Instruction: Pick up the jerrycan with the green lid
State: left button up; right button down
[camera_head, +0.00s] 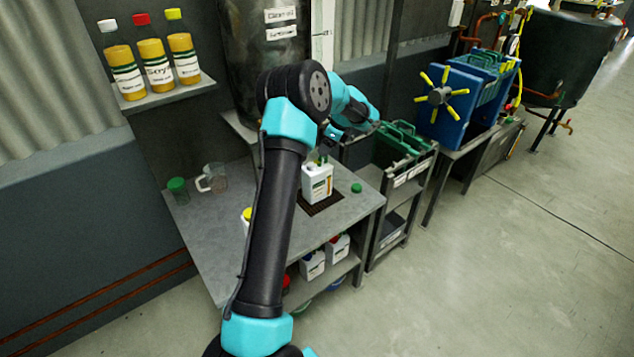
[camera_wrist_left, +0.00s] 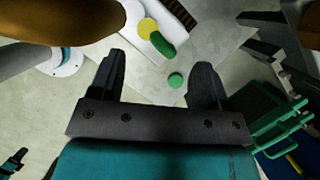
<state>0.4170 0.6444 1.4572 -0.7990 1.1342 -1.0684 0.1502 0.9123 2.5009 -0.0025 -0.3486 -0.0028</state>
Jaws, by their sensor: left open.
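My left gripper (camera_wrist_left: 158,78) is open and empty, above the table near the jerrycan. Its fingertips are hard to make out in the head view.
A green-lidded jar (camera_head: 177,188) and a clear jug (camera_head: 214,178) stand at the table's back left. A yellow-lidded container (camera_head: 247,215) is partly behind my arm. Red-lidded jerrycans (camera_head: 312,265) stand on the lower shelf. A cart with green trays (camera_head: 405,150) stands at right.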

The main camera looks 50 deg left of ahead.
pick_arm(q)
jog(key=shift+w+x, duration=0.15)
jog(key=shift+x, duration=1.15)
jog(key=shift+w+x, duration=0.2)
jog(key=shift+x, duration=1.1)
jog(key=shift+a, duration=0.1)
grip_shut()
